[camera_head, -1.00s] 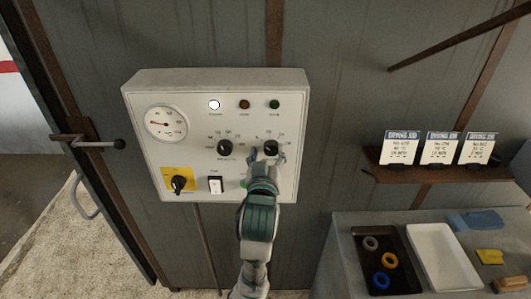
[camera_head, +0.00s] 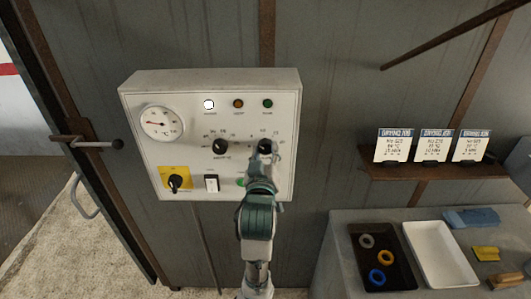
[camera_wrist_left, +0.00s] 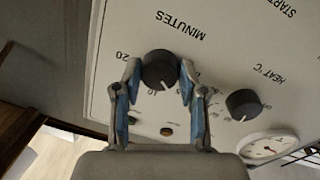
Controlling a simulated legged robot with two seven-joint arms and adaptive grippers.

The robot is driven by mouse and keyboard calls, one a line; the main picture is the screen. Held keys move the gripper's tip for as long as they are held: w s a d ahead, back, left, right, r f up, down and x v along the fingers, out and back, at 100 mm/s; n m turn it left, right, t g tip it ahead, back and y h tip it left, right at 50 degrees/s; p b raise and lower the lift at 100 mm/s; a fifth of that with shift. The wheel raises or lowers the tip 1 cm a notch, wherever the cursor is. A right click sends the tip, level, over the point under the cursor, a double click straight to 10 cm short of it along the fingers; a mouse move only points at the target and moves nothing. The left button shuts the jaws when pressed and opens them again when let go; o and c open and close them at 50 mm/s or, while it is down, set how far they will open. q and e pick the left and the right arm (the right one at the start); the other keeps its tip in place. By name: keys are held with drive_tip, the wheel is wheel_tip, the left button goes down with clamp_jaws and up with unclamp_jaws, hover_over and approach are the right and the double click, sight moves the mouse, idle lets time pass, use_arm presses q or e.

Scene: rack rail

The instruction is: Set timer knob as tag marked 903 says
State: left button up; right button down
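The timer knob (camera_head: 264,146) is a black round knob on the right of the light control panel (camera_head: 285,180). In the left wrist view the knob (camera_wrist_left: 160,70) sits under the upside-down word MINUTES, its white mark pointing down in the picture, away from that word. My left gripper (camera_wrist_left: 160,72) has one fingertip on each side of the knob, apparently touching it; its arm hides part of the panel in the head view. Three white tags with blue headers, left (camera_head: 394,146), middle (camera_head: 433,146) and right (camera_head: 471,146), stand on a shelf; their numbers are too small to read surely.
The panel also has a heat knob (camera_head: 221,146), a gauge (camera_head: 161,122), a yellow-backed switch (camera_head: 175,181) and a white rocker switch (camera_head: 212,183). At right, a bench holds a black tray (camera_head: 358,236) with rings and a white tray (camera_head: 440,256). A door handle (camera_head: 95,144) juts out at left.

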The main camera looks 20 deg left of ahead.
sight(268, 113)
use_arm(q)
drive_tip(key=o, duration=0.4)
drive_tip(key=shift+w, duration=0.1)
drive_tip(key=shift+o, duration=0.2)
use_arm(e)
drive_tip(key=shift+w+d, duration=0.1)
drive_tip(key=shift+d, duration=0.05)
use_arm(q)
wheel_tip(268, 113, up, 10)
drive_tip(key=shift+w+d+f, duration=0.1)
